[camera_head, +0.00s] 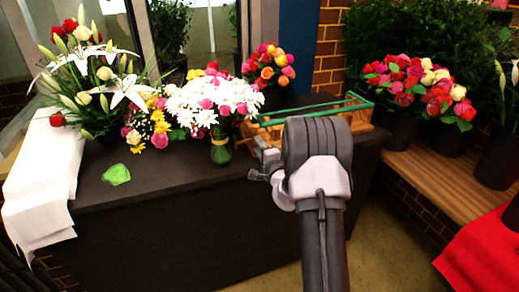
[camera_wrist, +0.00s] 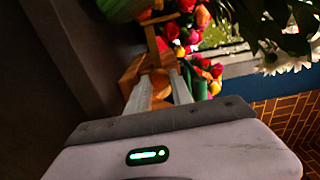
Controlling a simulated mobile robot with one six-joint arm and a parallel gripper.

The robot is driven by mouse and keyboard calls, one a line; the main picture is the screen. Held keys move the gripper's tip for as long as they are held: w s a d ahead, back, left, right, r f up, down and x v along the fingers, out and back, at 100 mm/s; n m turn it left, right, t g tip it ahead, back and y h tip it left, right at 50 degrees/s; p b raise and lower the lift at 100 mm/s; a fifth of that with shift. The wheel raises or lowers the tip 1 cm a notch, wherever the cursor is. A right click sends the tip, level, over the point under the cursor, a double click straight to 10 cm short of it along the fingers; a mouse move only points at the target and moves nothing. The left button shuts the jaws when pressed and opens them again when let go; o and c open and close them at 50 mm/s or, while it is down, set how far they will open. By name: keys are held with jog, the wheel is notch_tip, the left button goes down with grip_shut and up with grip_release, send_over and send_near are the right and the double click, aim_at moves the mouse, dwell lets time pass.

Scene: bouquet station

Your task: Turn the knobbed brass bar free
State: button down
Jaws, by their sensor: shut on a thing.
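My gripper (camera_head: 264,157) is at the left front end of a wooden frame with a green bar (camera_head: 312,108) on the dark counter. In the wrist view, the two pale fingers (camera_wrist: 161,92) are shut on a small brown-gold piece between their tips. I take this as the knobbed brass bar (camera_wrist: 152,38), which seems to run on from the fingertips as a thin tan bar with a crosspiece. An orange-brown wooden block (camera_wrist: 130,74) is right beside the fingers. In the head view, my wrist and gripper hide the bar, so its turn angle cannot be told.
A green glass vase (camera_head: 220,152) of white and pink flowers stands just left of my gripper. A lily bouquet (camera_head: 85,75), a white cloth (camera_head: 40,175) and a green patch (camera_head: 116,174) are further left. Bouquets in dark pots (camera_head: 398,128) stand on the right bench.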

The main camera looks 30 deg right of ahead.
dwell(0.4)
jog(key=c, duration=1.1)
grip_release()
jog(key=shift+c, duration=0.2)
jog(key=shift+s, duration=0.1)
jog(key=p+v, duration=0.2)
jog(key=v, duration=1.5)
jog(key=shift+a, duration=0.15)
